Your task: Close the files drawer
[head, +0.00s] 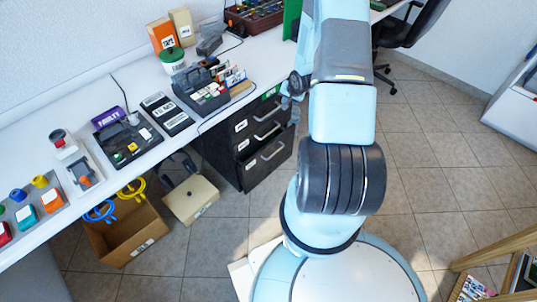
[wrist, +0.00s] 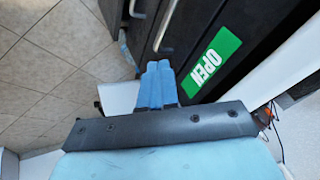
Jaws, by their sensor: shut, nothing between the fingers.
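The black drawer unit (head: 236,178) stands under the white desk. Its lowest drawer (head: 268,160) is pulled out, with its front and handle ahead of the drawers above. The small white labels on the fronts are too small to read, so I cannot tell which one says files. My gripper (head: 291,88) is beside the upper right part of the unit, partly hidden by my arm. In the wrist view my blue fingers (wrist: 157,82) are together and empty, close to the dark front with a green OPEN label (wrist: 212,63). A drawer handle (wrist: 166,25) shows beyond them.
The white desk (head: 110,85) with trays and tools runs along the left. An open cardboard box (head: 125,238) and a beige box (head: 192,201) stand on the floor left of the unit. A wooden shelf (head: 490,250) stands at lower right.

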